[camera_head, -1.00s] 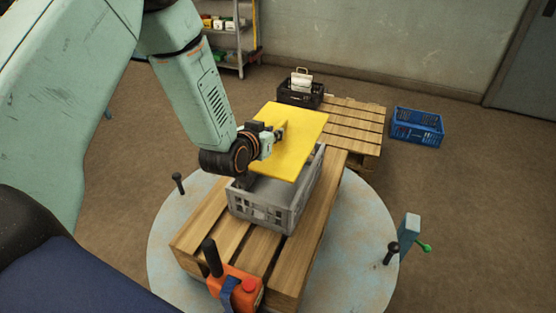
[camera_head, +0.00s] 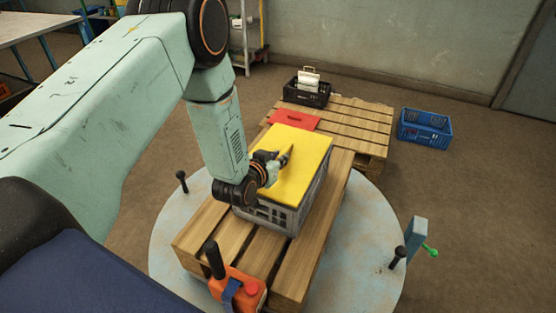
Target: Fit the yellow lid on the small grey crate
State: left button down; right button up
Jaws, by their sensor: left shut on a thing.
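The yellow lid (camera_head: 308,146) lies over the top of the small grey crate (camera_head: 281,217), roughly lined up with its rim. I cannot tell whether it is fully seated. The crate stands on a wooden pallet (camera_head: 317,243) on a round pale-blue platform. My left gripper (camera_head: 284,157) is shut on the raised grip in the middle of the lid. The gripper and forearm hide the near left part of the lid and crate. My right gripper is not in view.
A blue crate (camera_head: 424,129) is on the floor at right. An orange device (camera_head: 238,290) sits at the near pallet edge. Dark posts stand on the platform (camera_head: 375,285).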

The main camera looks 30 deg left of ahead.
pick_arm(q)
jog(key=shift+f, duration=0.2)
jog(key=shift+w+d+f, duration=0.1)
jog(key=shift+w+d, duration=0.1)
jog(key=shift+w, duration=0.1)
jog(key=shift+s+a+f, duration=0.2)
jog(key=shift+f, duration=0.1)
jog(key=shift+f+b, duration=0.2)
jog(key=shift+b, duration=0.25)
jog(key=c, duration=1.5)
grip_release()
jog(key=shift+w+d, duration=0.15)
jog(key=shift+o, duration=1)
jog(key=shift+r, duration=0.1)
